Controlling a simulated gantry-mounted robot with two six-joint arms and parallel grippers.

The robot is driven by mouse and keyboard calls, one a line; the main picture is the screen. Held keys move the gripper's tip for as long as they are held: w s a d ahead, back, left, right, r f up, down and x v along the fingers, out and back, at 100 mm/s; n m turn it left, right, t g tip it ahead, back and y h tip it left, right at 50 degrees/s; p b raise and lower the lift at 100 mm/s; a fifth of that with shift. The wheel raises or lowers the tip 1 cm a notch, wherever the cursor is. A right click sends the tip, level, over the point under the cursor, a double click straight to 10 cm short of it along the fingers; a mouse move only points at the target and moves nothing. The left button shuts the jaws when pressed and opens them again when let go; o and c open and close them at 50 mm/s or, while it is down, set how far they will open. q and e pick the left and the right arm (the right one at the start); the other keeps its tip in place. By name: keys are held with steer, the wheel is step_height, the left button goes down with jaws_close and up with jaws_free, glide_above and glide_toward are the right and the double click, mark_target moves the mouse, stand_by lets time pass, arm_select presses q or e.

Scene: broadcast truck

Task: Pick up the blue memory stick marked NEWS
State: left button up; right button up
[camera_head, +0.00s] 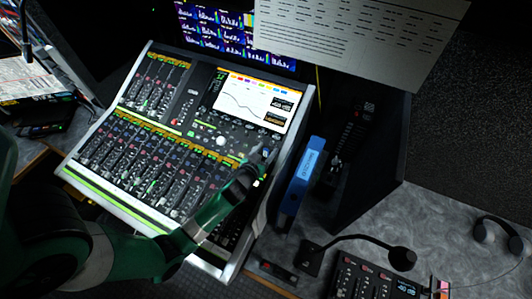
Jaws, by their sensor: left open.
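My left arm comes in green from the lower left and reaches across the mixing console. My left gripper (263,158) is at the console's right side, just below the screen, with its jaws open. A tiny blue patch (266,151) shows at its fingertips; it is too small to tell whether it is the memory stick, and no NEWS marking can be read. A larger blue upright case or binder (304,172) with lettering on its face stands to the right of the gripper, apart from it. My right gripper is not in view.
The mixing console (150,150) has many raised faders and knobs under the gripper and arm. A gooseneck microphone (400,258), a small control panel (370,282) and a headset (497,232) sit on the grey desk (440,225) at right. A printed sheet (360,40) is at the top.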

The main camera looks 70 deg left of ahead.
mark_target(265, 150)
arm_select(q)
jaws_close()
stand_by(0.3)
steer(key=shift+r+p, duration=0.3)
steer(key=shift+r, duration=0.3)
step_height(265, 150, up, 3)
steer(key=shift+s+d+f+p, duration=0.1)
steer(key=shift+s+p, duration=0.05)
steer(key=shift+p, duration=0.55)
steer(key=s+d+r+p, duration=0.2)
steer(key=s+d+r, duration=0.5)
steer(key=s+r, duration=0.2)
steer(key=s, duration=0.2)
steer(key=shift+s+d+p, duration=0.2)
steer(key=shift+s+p, duration=0.1)
steer(key=shift+p, duration=0.05)
